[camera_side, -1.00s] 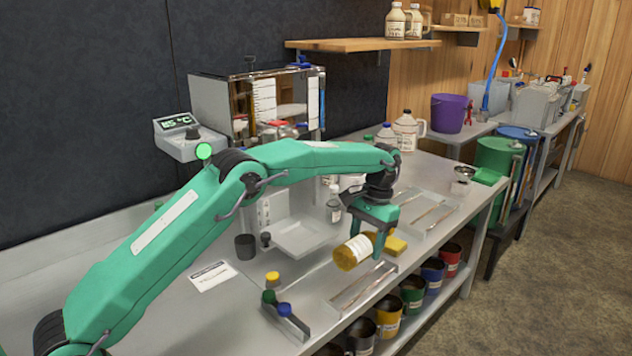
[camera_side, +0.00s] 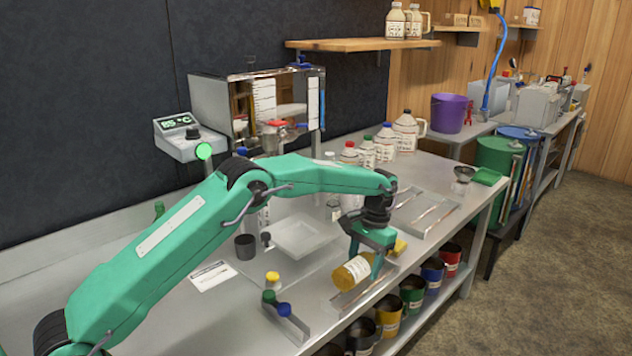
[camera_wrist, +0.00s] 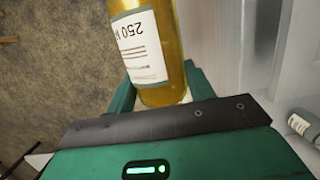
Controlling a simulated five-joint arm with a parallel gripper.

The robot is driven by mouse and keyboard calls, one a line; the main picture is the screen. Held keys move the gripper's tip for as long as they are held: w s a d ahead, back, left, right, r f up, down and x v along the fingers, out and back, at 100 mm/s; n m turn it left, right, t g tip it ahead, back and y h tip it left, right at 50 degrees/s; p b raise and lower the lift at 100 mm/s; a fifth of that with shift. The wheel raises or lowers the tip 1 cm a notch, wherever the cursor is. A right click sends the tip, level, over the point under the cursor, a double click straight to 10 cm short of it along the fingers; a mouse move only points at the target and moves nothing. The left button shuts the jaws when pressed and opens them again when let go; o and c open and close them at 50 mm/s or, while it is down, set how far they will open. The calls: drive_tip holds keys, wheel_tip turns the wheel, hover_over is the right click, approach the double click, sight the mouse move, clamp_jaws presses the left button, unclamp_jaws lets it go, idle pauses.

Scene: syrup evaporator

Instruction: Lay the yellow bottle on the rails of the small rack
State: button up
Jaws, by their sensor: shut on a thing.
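The yellow bottle (camera_side: 350,273), amber with a white label, is held on its side, slightly tilted, in my gripper (camera_side: 368,263). My gripper is shut on it. In the wrist view the bottle (camera_wrist: 150,50) runs up from between the green fingers, its label facing the camera. In the side view it hangs over a low rack with metal rails (camera_side: 366,298) near the table's front edge. The bottle hides part of this rack. I cannot tell whether it touches the rails. A similar, larger tray with rods (camera_side: 428,212) lies farther back.
A black cup (camera_side: 245,246) and a pale square tray (camera_side: 300,237) lie to the left. Several coloured cans (camera_side: 412,292) fill the shelf below.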

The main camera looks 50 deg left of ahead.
drive_tip(key=shift+f, duration=1.5)
drive_tip(key=o, duration=1.5)
drive_tip(key=shift+f, duration=0.1)
drive_tip(key=shift+o, duration=0.2)
drive_tip(key=shift+r, duration=0.3)
drive_tip(key=shift+w+d+r, duration=0.1)
drive_tip(key=shift+w+r, duration=0.15)
drive_tip(key=shift+r, duration=0.95)
drive_tip(key=shift+w+a+r, duration=0.1)
drive_tip(key=shift+w+r, duration=0.2)
drive_tip(key=shift+r, duration=0.95)
drive_tip(key=shift+w+d+r, duration=0.1)
drive_tip(key=shift+w+r, duration=0.15)
drive_tip(key=shift+r, duration=0.95)
drive_tip(key=shift+r, duration=0.15)
drive_tip(key=shift+r, duration=2.4)
